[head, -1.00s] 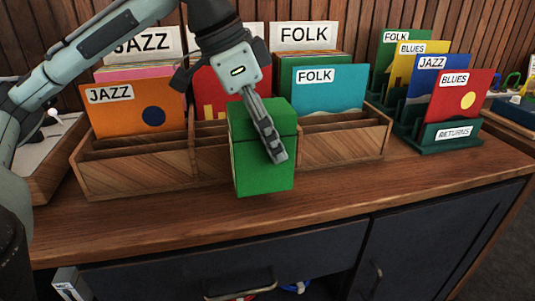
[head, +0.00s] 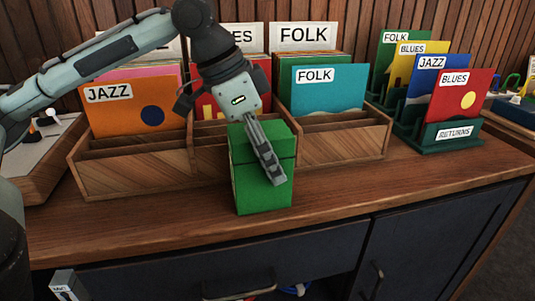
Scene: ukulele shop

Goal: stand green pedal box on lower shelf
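The green pedal box (head: 250,185) is upright in front of the record bins in the head view, over the wooden counter. My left gripper (head: 270,170) reaches down from above and is shut on it. One finger lies across the box's near face; the other finger is hidden behind the box. I cannot tell whether the box's bottom touches the counter.
Wooden record bins (head: 135,172) stand behind the box. A green returns rack (head: 450,148) is at the right. The counter (head: 370,185) is clear right of the box. Below are dark cabinet fronts (head: 420,235) with a drawer handle (head: 240,291).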

